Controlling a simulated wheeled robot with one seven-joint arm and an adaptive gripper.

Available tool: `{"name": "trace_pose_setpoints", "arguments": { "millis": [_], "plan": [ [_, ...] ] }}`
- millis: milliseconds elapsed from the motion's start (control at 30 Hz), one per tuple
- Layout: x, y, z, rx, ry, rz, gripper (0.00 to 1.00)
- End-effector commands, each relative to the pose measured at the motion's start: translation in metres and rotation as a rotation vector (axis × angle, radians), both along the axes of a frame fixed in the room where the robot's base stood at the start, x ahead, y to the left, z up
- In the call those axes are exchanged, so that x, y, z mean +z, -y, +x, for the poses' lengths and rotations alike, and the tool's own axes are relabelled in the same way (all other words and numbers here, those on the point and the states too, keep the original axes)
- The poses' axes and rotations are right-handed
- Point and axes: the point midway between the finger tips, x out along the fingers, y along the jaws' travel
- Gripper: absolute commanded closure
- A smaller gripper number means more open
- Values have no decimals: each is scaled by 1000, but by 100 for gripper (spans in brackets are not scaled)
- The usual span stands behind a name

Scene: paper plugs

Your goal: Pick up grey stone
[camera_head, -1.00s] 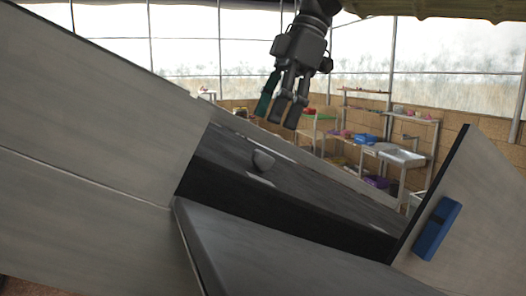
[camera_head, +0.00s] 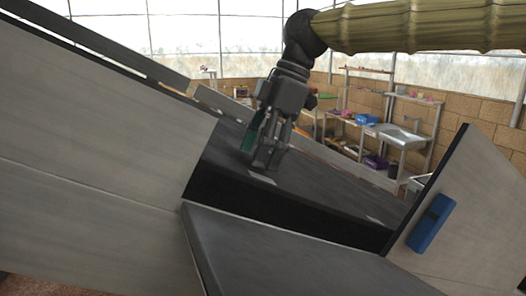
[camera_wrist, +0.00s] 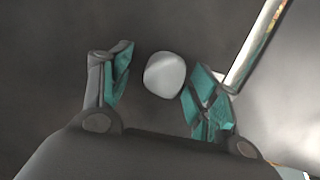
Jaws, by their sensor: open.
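The grey stone (camera_wrist: 165,74) shows in the wrist view as a pale, rounded lump on the dark surface. It lies between the two teal-padded fingers of my gripper (camera_wrist: 158,84), closer to the right finger. A gap shows on the left; whether the right finger touches it I cannot tell. In the head view my gripper (camera_head: 262,160) points down, low over the dark conveyor-like surface (camera_head: 320,195), with its fingers apart. The stone is hidden behind the gripper there.
Grey side panels (camera_head: 95,110) rise at the left. A panel with a blue block (camera_head: 432,224) stands at the right. A pale strip (camera_wrist: 254,45) lies right of the stone. Shelves with a blue bin (camera_head: 366,119) stand behind. The dark surface right of my gripper is mostly clear.

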Motion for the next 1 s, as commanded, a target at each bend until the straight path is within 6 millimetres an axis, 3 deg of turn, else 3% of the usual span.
{"name": "trace_pose_setpoints", "arguments": {
  "millis": [167,467,800,1000],
  "plan": [
    [-1,0,0,0,0,0,39],
    [-1,0,0,0,0,0,90],
    [1,0,1,0,1,0,90],
    [12,-1,1,-1,2,1,90]
  ]
}}
